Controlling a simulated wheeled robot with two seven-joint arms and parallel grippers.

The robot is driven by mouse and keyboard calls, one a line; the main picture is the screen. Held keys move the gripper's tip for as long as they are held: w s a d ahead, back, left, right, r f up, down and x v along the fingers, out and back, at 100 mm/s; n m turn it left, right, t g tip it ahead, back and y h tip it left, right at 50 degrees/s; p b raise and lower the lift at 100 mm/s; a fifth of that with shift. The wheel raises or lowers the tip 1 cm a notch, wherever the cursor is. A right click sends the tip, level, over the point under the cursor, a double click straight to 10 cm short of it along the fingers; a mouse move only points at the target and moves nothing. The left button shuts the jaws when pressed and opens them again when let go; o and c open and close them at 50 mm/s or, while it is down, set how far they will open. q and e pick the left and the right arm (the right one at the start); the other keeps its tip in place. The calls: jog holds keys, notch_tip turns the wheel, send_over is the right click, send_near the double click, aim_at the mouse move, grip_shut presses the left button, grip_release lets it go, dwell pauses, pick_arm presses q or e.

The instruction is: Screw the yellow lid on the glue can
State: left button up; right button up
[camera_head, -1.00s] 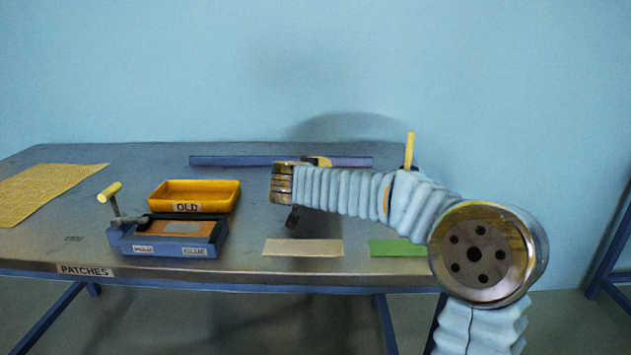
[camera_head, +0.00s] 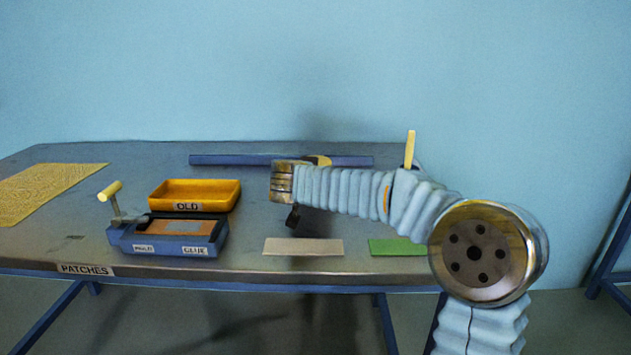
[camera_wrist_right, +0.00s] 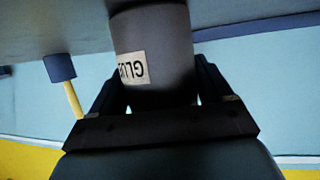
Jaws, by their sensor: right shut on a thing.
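The glue can (camera_wrist_right: 170,50) is a dark grey cylinder with a pale label reading GLUE, seen close in the right wrist view. My right gripper (camera_wrist_right: 152,88) is shut on the can, with one dark finger on each side of it. In the head view my right arm hides the can and most of the gripper. A small yellowish piece (camera_head: 318,160) shows just above my right arm; I cannot tell whether it is the yellow lid. No lid shows clearly in either view. My left gripper is not in view.
A blue mould box (camera_head: 165,246) with a crank stands left on the table (camera_head: 240,263), before an orange OLD tray (camera_head: 195,207). A yellow handle (camera_head: 410,148) stands upright behind my right arm. Beige (camera_head: 303,247) and green (camera_head: 394,247) patches lie near the front edge.

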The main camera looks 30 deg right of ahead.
jog(key=shift+r, duration=0.65)
jog(key=s+a+r+b, duration=0.2)
jog(key=s+a+r, duration=0.4)
jog(key=s+r, duration=0.5)
jog(key=shift+s+a+r, duration=0.3)
jog(key=shift+s+r, duration=0.05)
jog(key=shift+s, duration=0.35)
jog(key=o, duration=0.8)
jog(key=c, duration=1.1)
jog(key=shift+o, duration=0.2)
